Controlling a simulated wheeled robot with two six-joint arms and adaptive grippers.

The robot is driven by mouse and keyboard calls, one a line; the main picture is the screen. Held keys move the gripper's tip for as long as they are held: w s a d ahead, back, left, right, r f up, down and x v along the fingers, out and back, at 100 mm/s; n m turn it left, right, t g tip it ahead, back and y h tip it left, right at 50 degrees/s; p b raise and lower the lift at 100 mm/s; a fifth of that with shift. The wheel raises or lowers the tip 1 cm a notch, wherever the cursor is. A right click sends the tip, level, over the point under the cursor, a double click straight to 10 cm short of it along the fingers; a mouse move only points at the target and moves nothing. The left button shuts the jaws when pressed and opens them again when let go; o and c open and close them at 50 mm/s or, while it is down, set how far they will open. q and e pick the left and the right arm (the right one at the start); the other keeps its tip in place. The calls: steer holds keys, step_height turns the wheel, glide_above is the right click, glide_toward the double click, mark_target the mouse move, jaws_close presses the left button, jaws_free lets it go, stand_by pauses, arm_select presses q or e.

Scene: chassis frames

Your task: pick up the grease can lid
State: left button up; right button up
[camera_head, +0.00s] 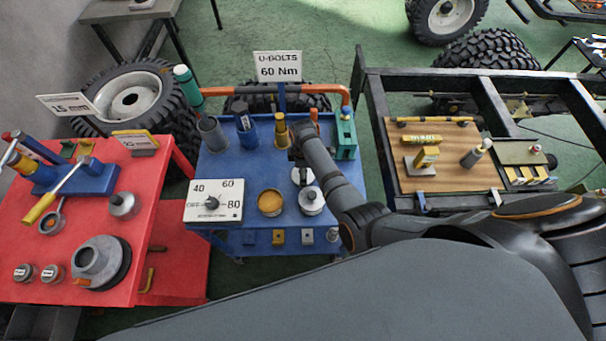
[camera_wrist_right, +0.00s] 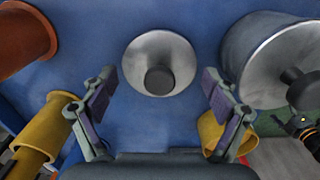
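The grease can lid, a grey metal disc with a dark knob, lies on the blue cart in the head view (camera_head: 302,177). In the right wrist view the lid (camera_wrist_right: 146,48) shows whole. My right gripper (camera_wrist_right: 163,88) is open, with its fingers apart on either side of the lid's knob in that picture. I see no contact with the lid. The fingertips are hard to make out in the head view. An open yellow can of grease (camera_head: 270,204) stands near the lid, and its rim is partly hidden behind a finger in the wrist view (camera_wrist_right: 214,132).
A lidded metal pot (camera_head: 311,203) stands close to the lid and looms large in the wrist view (camera_wrist_right: 250,45). A yellow cylinder (camera_head: 281,136) and an orange object (camera_wrist_right: 22,42) stand at the other side. A dial box (camera_head: 213,201) is on the cart's front left.

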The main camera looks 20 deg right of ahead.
steer(key=shift+s, duration=0.1)
jaws_close()
stand_by(0.3)
